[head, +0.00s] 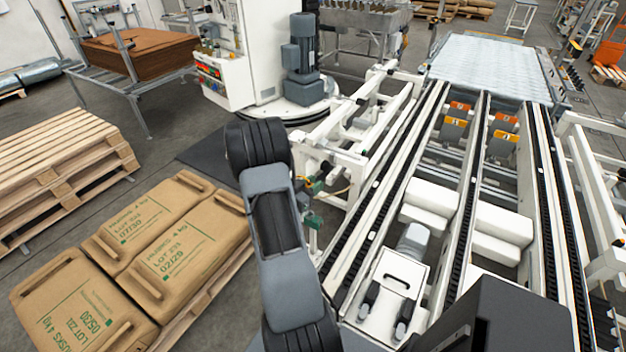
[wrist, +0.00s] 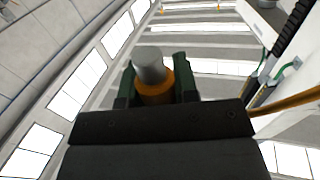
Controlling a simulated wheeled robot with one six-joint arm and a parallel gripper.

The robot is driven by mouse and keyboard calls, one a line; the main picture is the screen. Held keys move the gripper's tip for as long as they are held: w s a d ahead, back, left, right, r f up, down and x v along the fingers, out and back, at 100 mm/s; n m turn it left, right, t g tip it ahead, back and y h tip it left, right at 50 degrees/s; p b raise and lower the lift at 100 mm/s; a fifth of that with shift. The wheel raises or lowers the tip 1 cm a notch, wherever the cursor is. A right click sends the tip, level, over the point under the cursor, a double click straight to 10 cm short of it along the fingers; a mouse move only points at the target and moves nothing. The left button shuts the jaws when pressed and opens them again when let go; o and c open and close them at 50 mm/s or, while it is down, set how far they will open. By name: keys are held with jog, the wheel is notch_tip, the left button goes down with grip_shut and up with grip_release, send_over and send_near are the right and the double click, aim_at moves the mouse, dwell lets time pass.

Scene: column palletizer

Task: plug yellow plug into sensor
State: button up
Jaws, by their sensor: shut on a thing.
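In the wrist view, my gripper (wrist: 156,88) has its green fingers closed on both sides of the yellow plug (wrist: 154,97), which looks orange-yellow. A grey round cylinder (wrist: 149,66) stands out beyond the plug, in line with it. I cannot tell whether it is the plug's own front or the sensor. In the head view, my gripper (head: 313,202) is small and partly hidden behind my arm, beside the white conveyor frame. The plug is too small to make out there. I cannot pick out the sensor for certain in either view.
A yellow cable (wrist: 298,98) runs off to the right in the wrist view. The white conveyor frame (head: 365,125) stands close by my gripper. Sacks (head: 175,245) on a pallet lie to the left. A grey motor (head: 303,60) stands behind.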

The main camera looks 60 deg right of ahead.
jog(key=b, duration=0.5)
send_over(313, 214)
jog(key=d, duration=0.1)
notch_tip(313, 214, down, 7)
jog(key=shift+w, duration=0.1)
jog(key=shift+a+f+b, duration=0.1)
jog(key=shift+f+b, duration=0.2)
jog(key=shift+b, duration=0.05)
dwell(1.4)
jog(key=shift+f+b, duration=0.35)
jog(key=shift+f+b, duration=0.8)
jog(key=shift+f, duration=0.05)
dwell(0.8)
jog(key=o, duration=1)
